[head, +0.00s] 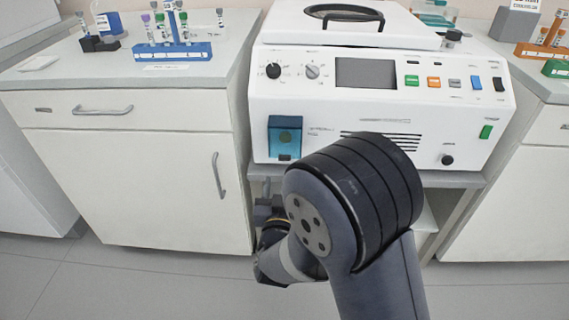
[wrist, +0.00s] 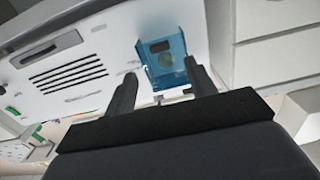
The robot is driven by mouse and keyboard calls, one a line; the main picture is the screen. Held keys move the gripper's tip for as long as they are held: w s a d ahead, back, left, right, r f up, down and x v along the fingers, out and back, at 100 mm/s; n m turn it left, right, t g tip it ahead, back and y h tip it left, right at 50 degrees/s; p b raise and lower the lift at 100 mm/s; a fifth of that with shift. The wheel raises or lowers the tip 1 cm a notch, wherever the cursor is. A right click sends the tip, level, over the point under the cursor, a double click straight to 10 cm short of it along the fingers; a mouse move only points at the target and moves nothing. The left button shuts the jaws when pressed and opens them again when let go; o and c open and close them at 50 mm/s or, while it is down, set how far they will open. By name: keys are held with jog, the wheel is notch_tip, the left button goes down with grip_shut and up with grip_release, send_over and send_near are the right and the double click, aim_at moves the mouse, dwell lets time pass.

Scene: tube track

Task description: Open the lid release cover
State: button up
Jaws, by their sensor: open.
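The lid release cover (head: 285,137) is a translucent blue flap at the lower left of the white centrifuge's front panel (head: 376,112). In the wrist view the cover (wrist: 165,62) sits at the upper middle, just beyond the fingertips. My gripper (wrist: 160,75) is open and empty, one dark finger to each side of the cover's lower end. I cannot tell whether a finger touches it. In the head view my gripper is mostly hidden by my arm, below the cover.
The centrifuge stands on a grey shelf between two white cabinets. A blue tube rack (head: 172,52) is on the left counter, and an orange rack (head: 543,50) is on the right one. Knobs and coloured switches line the panel above the cover.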

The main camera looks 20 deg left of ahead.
aim_at(284, 160)
jog(key=b+x, duration=0.1)
jog(key=x, duration=0.7)
jog(key=shift+w+a, duration=0.1)
jog(key=shift+w, duration=0.2)
jog(key=shift+c, duration=0.5)
grip_shut()
